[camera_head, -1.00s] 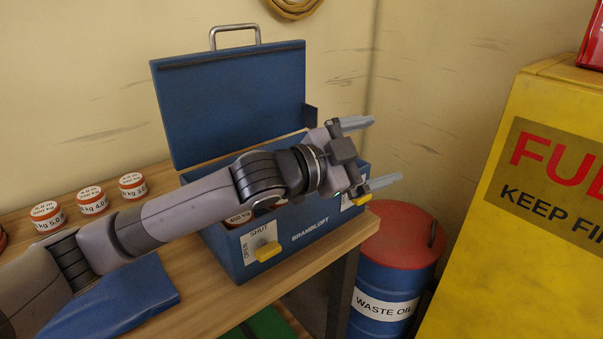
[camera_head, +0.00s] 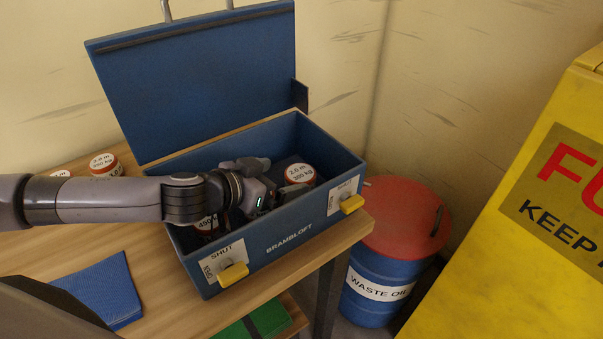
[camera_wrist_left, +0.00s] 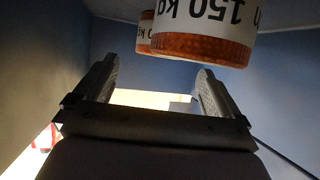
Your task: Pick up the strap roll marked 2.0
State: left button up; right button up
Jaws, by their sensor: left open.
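A white-and-red strap roll (camera_head: 299,174) stands inside the open blue box. Its top label is small, and I cannot tell whether it reads 2.0 or 3.0. My left gripper (camera_head: 268,180) is open and inside the box, just left of this roll. In the left wrist view, the open, empty fingers (camera_wrist_left: 158,78) point towards a near roll (camera_wrist_left: 205,35) with "150 kg" on its side; a second roll (camera_wrist_left: 145,32) shows partly behind it. Another roll (camera_head: 205,224), with "450" partly readable, is partly hidden under my left arm. My right gripper is not in view.
The blue box (camera_head: 290,244) has raised walls, yellow latches and an upright lid (camera_head: 200,75). Another roll (camera_head: 103,163) stands on the wooden table beyond my arm. A blue mat (camera_head: 105,290) lies at front left. A waste oil drum (camera_head: 375,300) stands right of the table.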

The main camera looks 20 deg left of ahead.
aim_at(300, 173)
pick_arm(q)
jog(key=shift+p+x, duration=0.45)
jog(key=shift+x, duration=3)
jog(key=shift+d+r, duration=0.1)
jog(key=c, duration=1.2)
